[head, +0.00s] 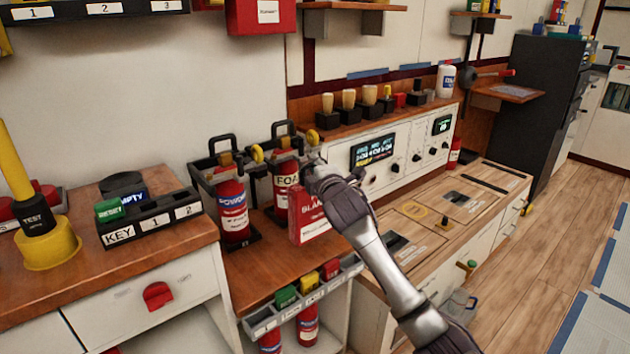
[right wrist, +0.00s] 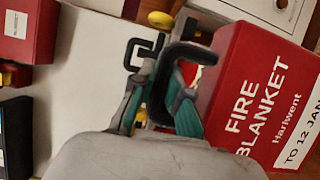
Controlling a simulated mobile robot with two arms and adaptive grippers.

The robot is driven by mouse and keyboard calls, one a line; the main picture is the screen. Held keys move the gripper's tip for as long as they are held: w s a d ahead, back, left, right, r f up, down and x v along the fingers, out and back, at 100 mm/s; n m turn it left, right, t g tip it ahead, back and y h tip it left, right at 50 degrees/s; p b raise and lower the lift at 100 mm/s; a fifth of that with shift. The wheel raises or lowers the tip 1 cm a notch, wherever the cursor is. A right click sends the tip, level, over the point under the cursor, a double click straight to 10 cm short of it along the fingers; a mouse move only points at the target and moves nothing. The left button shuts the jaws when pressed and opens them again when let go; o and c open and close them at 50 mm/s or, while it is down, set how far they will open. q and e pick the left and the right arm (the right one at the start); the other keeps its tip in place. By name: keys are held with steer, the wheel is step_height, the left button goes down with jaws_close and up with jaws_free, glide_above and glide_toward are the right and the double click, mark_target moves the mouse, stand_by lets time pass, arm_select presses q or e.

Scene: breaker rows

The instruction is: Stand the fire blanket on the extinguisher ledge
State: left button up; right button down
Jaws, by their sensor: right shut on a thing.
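The fire blanket (head: 308,224) is a red box with white lettering. It hangs upright and slightly turned in front of the FOAM extinguisher, over or near the brown wooden ledge (head: 262,270); I cannot tell whether its base touches. My right gripper (head: 316,176) is above the box. In the right wrist view, the fingers (right wrist: 165,105) close on the black handle at the edge of the fire blanket (right wrist: 262,90). The POWDER extinguisher (head: 232,205) and the FOAM extinguisher (head: 286,182) stand in black holders on the ledge. My left gripper is out of view.
A rack with green, yellow and red blocks (head: 307,283) runs along the ledge's front, with extinguishers below. A labelled key tray (head: 150,220) is on the left counter. A control panel (head: 375,155) stands behind my right arm. Bare wood shows left of the blanket.

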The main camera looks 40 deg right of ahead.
mark_target(315, 200)
step_height(315, 200, down, 3)
steer(key=shift+r+b, duration=0.15)
steer(key=shift+b, duration=0.25)
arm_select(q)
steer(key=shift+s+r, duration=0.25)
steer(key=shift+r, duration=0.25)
arm_select(e)
steer(key=shift+f, duration=0.35)
steer(key=shift+f, duration=0.1)
steer(key=c, duration=1.2)
jaws_free()
steer(key=shift+f, duration=0.1)
steer(key=shift+o, duration=0.2)
